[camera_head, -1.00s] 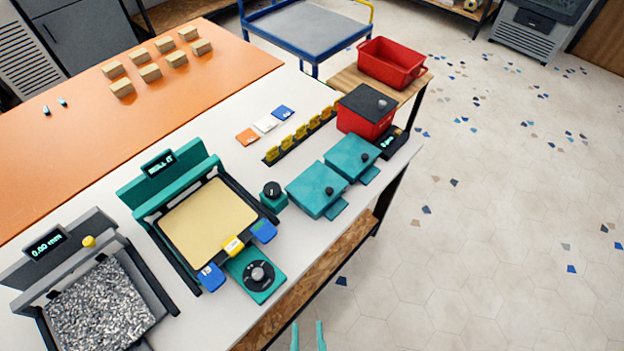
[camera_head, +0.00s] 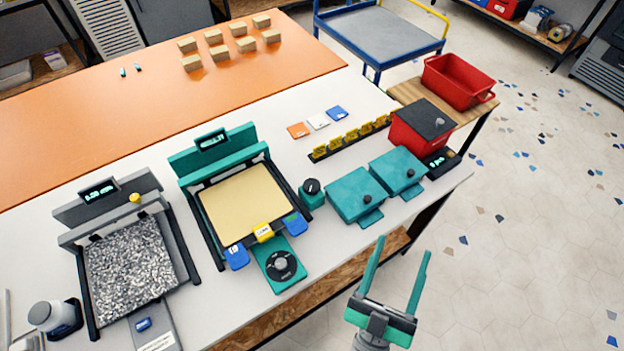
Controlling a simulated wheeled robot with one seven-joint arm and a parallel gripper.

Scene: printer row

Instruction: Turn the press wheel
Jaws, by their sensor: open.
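The likely press wheel is a black round dial with a grey hub (camera_head: 280,264) on a teal plate at the front of the teal machine (camera_head: 243,201). A smaller black knob (camera_head: 311,187) stands on a teal block to the right of that machine. I cannot tell for certain which of the two is the press wheel. My gripper (camera_head: 397,246) has two long teal fingers, spread apart with nothing between them. It is over the floor side, in front of the table edge and to the right of the dial, touching nothing.
Two teal lidded boxes (camera_head: 356,194) stand right of the small knob, near a red bin with a dark lid (camera_head: 414,136). A grey machine with a speckled bed (camera_head: 135,255) is at the left. The orange table (camera_head: 130,125) lies behind.

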